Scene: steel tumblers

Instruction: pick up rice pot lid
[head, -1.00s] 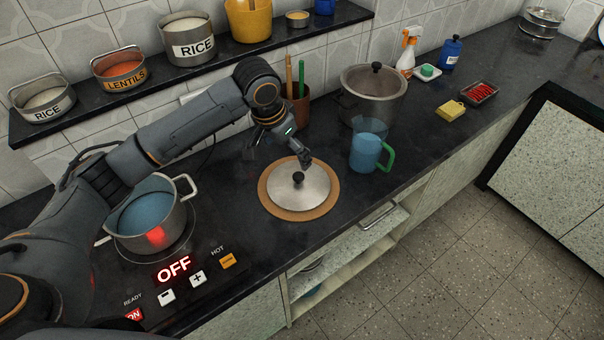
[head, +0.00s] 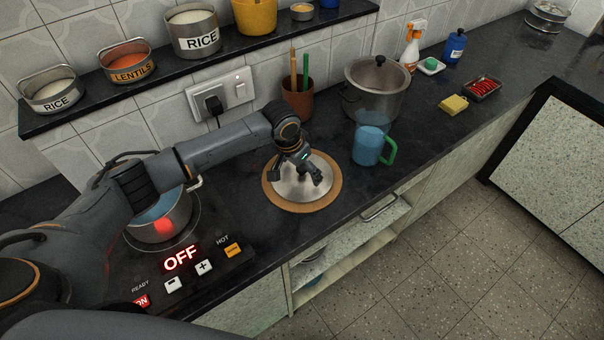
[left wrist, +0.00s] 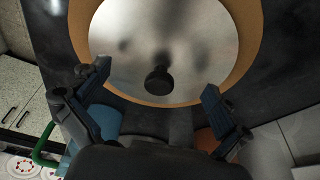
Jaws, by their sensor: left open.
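The steel pot lid (head: 318,170) lies flat on a round cork mat (head: 328,196) on the dark counter. In the left wrist view the lid (left wrist: 160,40) shows with its black knob (left wrist: 158,80) upright, just beyond and between my open fingers. My left gripper (head: 297,180) is above the lid, fingers spread and pointing down, and it hides the knob in the head view. The left gripper (left wrist: 155,108) is empty; I cannot tell its exact height above the knob. My right gripper is not in view.
A pot of blue water (head: 165,222) sits on the cooktop at the left, behind my left arm. A blue jug with a green handle (head: 368,145) and a lidded steel pot (head: 375,95) stand right of the mat. A brown utensil cup (head: 297,104) stands behind it.

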